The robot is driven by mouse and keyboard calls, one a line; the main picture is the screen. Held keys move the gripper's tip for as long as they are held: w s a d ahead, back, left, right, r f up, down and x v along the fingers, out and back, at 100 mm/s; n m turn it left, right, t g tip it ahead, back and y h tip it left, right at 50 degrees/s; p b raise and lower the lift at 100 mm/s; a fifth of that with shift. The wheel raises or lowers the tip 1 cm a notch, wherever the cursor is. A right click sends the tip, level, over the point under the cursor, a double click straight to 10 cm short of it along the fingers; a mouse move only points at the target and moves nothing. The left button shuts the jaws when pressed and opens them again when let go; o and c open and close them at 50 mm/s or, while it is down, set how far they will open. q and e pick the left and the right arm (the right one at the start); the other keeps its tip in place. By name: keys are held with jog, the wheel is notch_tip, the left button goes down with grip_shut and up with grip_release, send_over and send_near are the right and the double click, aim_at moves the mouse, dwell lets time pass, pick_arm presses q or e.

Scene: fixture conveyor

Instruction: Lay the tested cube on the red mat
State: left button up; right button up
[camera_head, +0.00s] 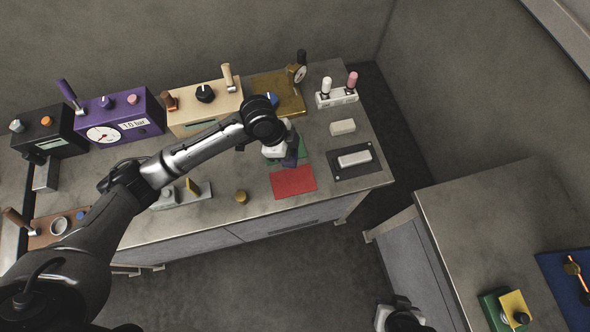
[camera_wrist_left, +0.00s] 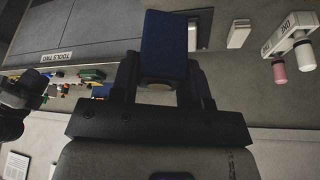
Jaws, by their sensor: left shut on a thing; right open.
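My left gripper (camera_head: 291,156) is shut on a blue cube (camera_wrist_left: 164,42), which sits between its fingers in the left wrist view. In the head view the gripper hangs just above the far edge of the red mat (camera_head: 294,182), beside a green mat (camera_head: 304,156) that it partly covers. The cube is hard to make out from the head, and whether it touches anything below cannot be told. The red mat looks bare. My right gripper (camera_head: 402,318) is open at the bottom edge of the head view, cut off by the frame, away from the bench.
A dark plate with a white bar (camera_head: 355,159) lies right of the mats, and a white block (camera_head: 342,127) behind it. A small brass knob (camera_head: 241,197) stands left of the red mat. Purple (camera_head: 120,115) and beige (camera_head: 205,105) test boxes line the back.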

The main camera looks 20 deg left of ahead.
pick_arm(q)
notch_tip(320, 180, down, 9)
jog(key=m+g+b, duration=0.1)
jog(key=m+b, duration=0.1)
jog(key=m, duration=0.1)
jog(key=shift+w+d+m+b, duration=0.25)
jog(key=shift+d+m+b, duration=0.05)
jog(key=shift+d+b, duration=0.1)
pick_arm(e)
notch_tip(320, 180, down, 4)
jog(key=shift+f, duration=0.1)
pick_arm(q)
jog(key=shift+a, duration=0.1)
pick_arm(e)
jog(key=shift+a+r, duration=0.1)
jog(key=shift+r, duration=0.1)
pick_arm(q)
jog(key=b, duration=0.3)
send_over(293, 181)
jog(key=shift+f, duration=3.5)
pick_arm(e)
jog(key=shift+f, duration=1.5)
pick_arm(q)
jog(key=shift+f, duration=0.6)
pick_arm(e)
jog(key=shift+f, duration=0.35)
pick_arm(q)
jog(key=o, duration=1)
